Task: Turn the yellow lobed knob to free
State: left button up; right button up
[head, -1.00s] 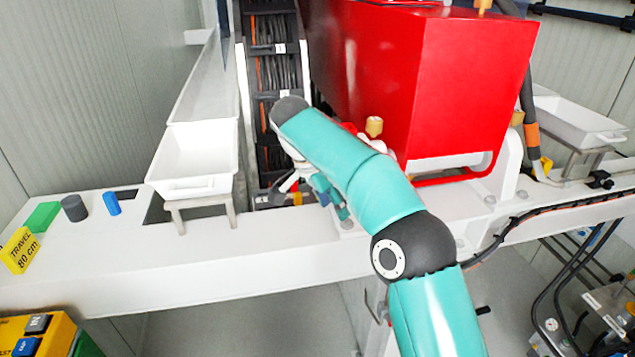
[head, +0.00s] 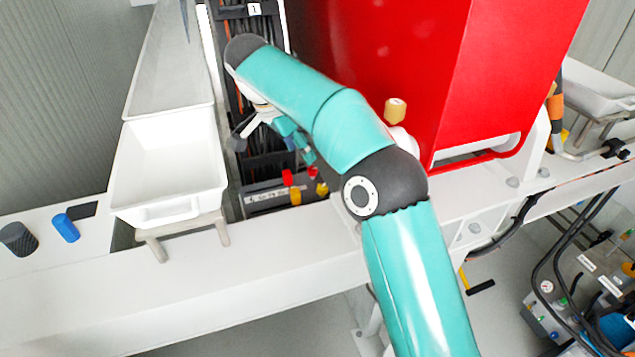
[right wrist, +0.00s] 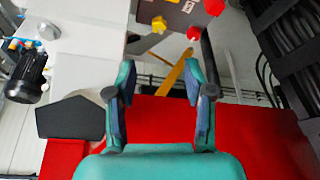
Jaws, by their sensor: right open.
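The yellow lobed knob (head: 321,189) is small in the head view, on a grey panel (head: 268,197) at the foot of the cable rack. I take the yellow knob (right wrist: 158,24) near the top of the right wrist view to be the same one. My right gripper (head: 299,143) hangs above the panel in the head view, partly hidden by its own arm. In the right wrist view its two fingers (right wrist: 159,80) are apart with nothing between them, and the knob lies beyond the tips, not touched. My left gripper is not in view.
Red knobs (head: 287,177) sit close beside the yellow one; they also show in the wrist view (right wrist: 193,33). A big red housing (head: 500,70) stands right of my arm. A white tray (head: 165,212) stands left. The white beam (head: 200,270) in front is clear.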

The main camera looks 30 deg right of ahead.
aim_at(321, 187)
jog(key=x, duration=1.4)
jog(key=shift+f, duration=0.3)
jog(key=shift+c, duration=0.2)
